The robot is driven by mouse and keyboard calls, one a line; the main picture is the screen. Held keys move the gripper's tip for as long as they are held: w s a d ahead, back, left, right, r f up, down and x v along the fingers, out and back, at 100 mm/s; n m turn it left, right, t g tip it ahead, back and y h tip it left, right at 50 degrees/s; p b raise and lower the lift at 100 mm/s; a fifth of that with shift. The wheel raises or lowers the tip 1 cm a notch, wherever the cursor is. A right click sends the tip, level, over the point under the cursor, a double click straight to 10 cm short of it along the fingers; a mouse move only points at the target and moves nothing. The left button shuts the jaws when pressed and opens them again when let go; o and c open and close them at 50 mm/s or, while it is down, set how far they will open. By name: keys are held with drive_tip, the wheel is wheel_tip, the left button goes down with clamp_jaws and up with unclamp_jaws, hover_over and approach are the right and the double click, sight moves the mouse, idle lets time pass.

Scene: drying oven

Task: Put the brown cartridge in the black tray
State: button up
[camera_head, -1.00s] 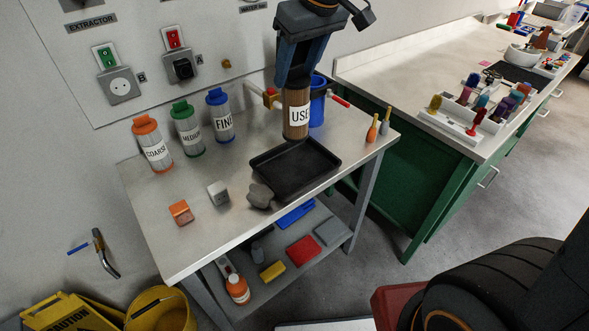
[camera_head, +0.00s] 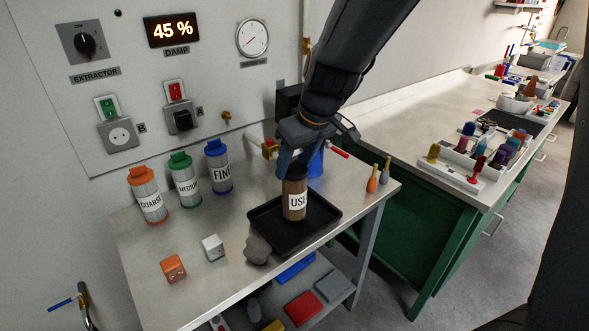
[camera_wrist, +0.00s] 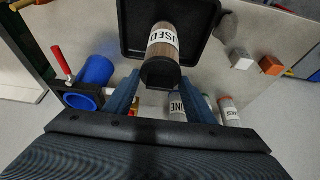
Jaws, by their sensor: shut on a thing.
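The brown cartridge (camera_head: 295,200), with a white label reading USED, stands upright within the outline of the black tray (camera_head: 322,213). Whether its base touches the tray floor is hard to tell. My gripper (camera_head: 293,165) is above it, shut on its upper end. In the wrist view the cartridge (camera_wrist: 163,52) sits between the two blue fingers of my gripper (camera_wrist: 153,95), with the black tray (camera_wrist: 213,50) behind it.
Coarse (camera_head: 147,195), medium (camera_head: 184,180) and fine (camera_head: 218,167) canisters stand at the table's back left. A grey lump (camera_head: 258,250) lies by the tray's front left corner. A blue cylinder (camera_wrist: 95,72) stands behind the tray. Orange (camera_head: 173,268) and white (camera_head: 213,248) blocks sit in front.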

drive_tip(key=shift+f, duration=0.95)
drive_tip(key=o, duration=1.5)
drive_tip(key=shift+f, duration=0.1)
drive_tip(key=shift+s+r, duration=0.1)
drive_tip(key=shift+r, duration=0.4)
drive_tip(key=b+v, duration=0.1)
drive_tip(key=v, duration=1)
drive_tip(key=s+d+f+m+g+h, duration=0.1)
drive_tip(key=s+d+f+m, duration=0.1)
drive_tip(key=s+d+f, duration=0.2)
drive_tip(key=s+d+f+m, duration=0.2)
drive_tip(key=s+d+f, duration=0.1)
drive_tip(key=f, duration=0.4)
drive_tip(key=s+d+f+m+g+h, duration=0.1)
drive_tip(key=s+d+f+m, duration=0.1)
drive_tip(key=s+d+f, duration=0.2)
drive_tip(key=shift+s+d+f+m+g+h, duration=0.3)
drive_tip(key=shift+d+f+m, duration=0.1)
drive_tip(key=shift+d+f, duration=0.3)
